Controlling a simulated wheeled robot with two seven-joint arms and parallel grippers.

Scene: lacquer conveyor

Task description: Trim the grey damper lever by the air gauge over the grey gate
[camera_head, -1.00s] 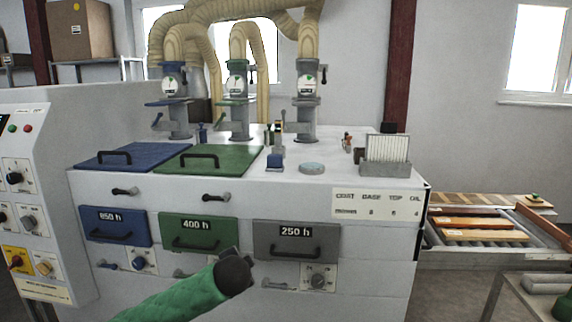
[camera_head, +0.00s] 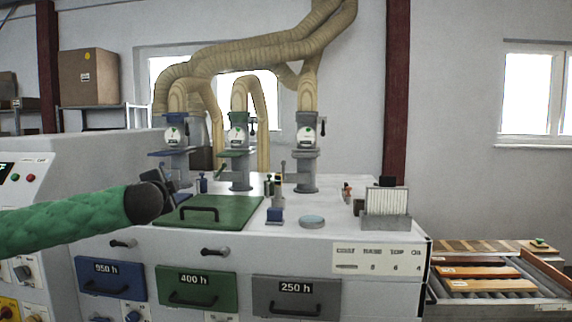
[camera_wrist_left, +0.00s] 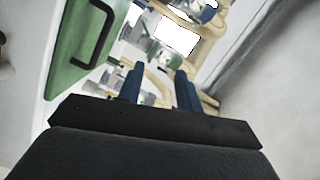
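The grey gate (camera_head: 307,154) sits on the rightmost column on the white machine top. Its round air gauge (camera_head: 308,131) is just above, with a small dark lever (camera_head: 323,130) at the gauge's right side; its exact angle is too small to tell. My right gripper is not in view.
Blue (camera_head: 174,135) and green (camera_head: 238,135) gauge columns stand left of the grey one. The green lid (camera_head: 240,211) has a raised handle. Hoses rise overhead.

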